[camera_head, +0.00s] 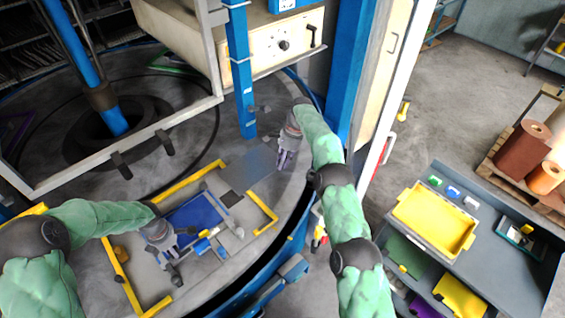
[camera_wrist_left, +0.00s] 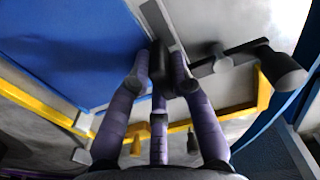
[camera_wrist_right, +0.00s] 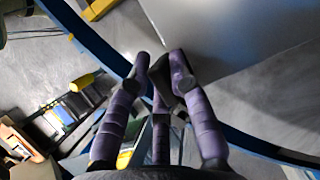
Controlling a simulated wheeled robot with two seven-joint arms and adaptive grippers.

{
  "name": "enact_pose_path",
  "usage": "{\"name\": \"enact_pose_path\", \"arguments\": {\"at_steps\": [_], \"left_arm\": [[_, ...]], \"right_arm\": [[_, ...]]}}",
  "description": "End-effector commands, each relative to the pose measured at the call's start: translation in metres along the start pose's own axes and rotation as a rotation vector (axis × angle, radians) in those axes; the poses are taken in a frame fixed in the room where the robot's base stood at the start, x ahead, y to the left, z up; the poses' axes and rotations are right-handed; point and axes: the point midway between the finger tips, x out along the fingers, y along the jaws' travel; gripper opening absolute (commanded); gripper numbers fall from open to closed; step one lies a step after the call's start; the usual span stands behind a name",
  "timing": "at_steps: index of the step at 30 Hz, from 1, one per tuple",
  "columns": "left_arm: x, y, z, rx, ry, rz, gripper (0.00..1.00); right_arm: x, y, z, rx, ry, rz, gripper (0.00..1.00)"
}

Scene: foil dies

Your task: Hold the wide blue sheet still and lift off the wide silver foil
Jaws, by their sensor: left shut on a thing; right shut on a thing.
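The wide blue sheet (camera_head: 192,214) lies flat inside the yellow-edged frame on the round table. It fills the upper left of the left wrist view (camera_wrist_left: 65,40). My left gripper (camera_head: 170,250) is shut at the sheet's near edge, its fingertips together beside a grey metal strip (camera_wrist_left: 160,25); the exact grip is partly hidden by the fingers. The wide silver foil (camera_head: 254,164) is a grey panel up and right of the blue sheet, apart from it. My right gripper (camera_head: 286,158) is shut on the foil's edge; the foil also shows in the right wrist view (camera_wrist_right: 215,25).
Yellow rails (camera_head: 265,212) bound the work area, with a small dark square (camera_head: 230,198) near the sheet. A blue post (camera_head: 241,75) and a white machine box (camera_head: 275,45) stand behind. A grey bench with a yellow tray (camera_head: 432,222) is at right.

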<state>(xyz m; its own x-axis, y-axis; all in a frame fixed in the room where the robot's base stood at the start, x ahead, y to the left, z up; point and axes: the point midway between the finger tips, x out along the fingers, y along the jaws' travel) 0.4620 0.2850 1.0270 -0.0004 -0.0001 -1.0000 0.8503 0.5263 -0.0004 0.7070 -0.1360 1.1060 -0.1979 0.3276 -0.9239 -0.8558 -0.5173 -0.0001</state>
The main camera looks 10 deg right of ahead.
Motion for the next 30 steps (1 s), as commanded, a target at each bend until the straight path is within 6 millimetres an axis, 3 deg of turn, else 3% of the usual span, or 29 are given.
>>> {"name": "enact_pose_path", "arguments": {"at_steps": [1,3,4,17,30], "left_arm": [[0.0,0.0,0.0,0.0,0.0,0.0,0.27],[0.0,0.0,0.0,0.0,0.0,0.0,0.47],[0.0,0.0,0.0,0.0,0.0,0.0,0.49],[-0.008,0.001,0.0,0.0,0.0,0.002,0.49],[-0.087,0.001,0.001,0.001,-0.001,0.004,0.49]], "right_arm": [[-0.001,0.0,0.0,0.0,0.0,-0.001,0.0],[-0.001,0.0,0.0,0.0,0.0,-0.001,0.0],[-0.001,0.0,0.0,0.0,0.0,-0.001,0.0],[-0.001,0.0,0.0,0.0,0.0,-0.001,0.0],[-0.001,0.0,0.0,0.0,0.0,-0.001,0.0]]}}
